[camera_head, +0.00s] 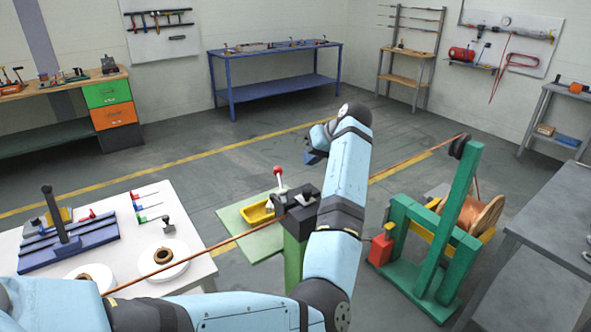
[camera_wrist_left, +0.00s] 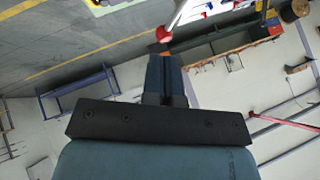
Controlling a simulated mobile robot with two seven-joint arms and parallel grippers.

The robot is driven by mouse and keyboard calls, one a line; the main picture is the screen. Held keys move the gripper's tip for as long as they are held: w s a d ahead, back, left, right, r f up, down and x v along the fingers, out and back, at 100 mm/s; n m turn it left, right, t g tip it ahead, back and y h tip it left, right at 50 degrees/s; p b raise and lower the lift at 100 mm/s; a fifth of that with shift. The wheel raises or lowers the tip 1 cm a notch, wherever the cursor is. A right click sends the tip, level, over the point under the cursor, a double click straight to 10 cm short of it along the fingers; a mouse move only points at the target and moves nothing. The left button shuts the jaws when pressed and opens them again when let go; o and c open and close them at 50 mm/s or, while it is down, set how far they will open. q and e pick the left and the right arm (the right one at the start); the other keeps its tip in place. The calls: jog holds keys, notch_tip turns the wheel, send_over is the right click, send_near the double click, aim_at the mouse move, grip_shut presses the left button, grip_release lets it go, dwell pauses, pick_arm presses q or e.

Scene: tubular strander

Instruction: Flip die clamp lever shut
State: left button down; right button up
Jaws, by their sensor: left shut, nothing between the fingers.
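The die clamp (camera_head: 304,196) is a dark block on top of a green post, with a copper-coloured wire running to it from both sides. Its lever (camera_head: 279,180) stands up from the block, white with a red ball knob. My left gripper (camera_head: 314,157) is shut and empty, above and to the right of the knob, apparently apart from it. In the left wrist view the shut fingers (camera_wrist_left: 164,62) point toward the red knob (camera_wrist_left: 163,34), which shows just beyond their tips. My forearm hides part of the post. My right gripper is not in view.
A white table (camera_head: 190,215) with small tools and rings stands at left. A yellow tray (camera_head: 257,212) sits beside the post. A green spool frame (camera_head: 447,230) with a copper reel stands at right. A grey bench (camera_head: 550,230) is at far right. Open floor lies behind.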

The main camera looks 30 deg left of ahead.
pick_arm(q)
jog(key=p+x, duration=0.1)
jog(key=x, duration=0.8)
jog(key=shift+a+f+p, duration=0.2)
jog(key=shift+f+p, duration=0.05)
jog(key=shift+p, duration=0.05)
jog(key=shift+a, duration=0.1)
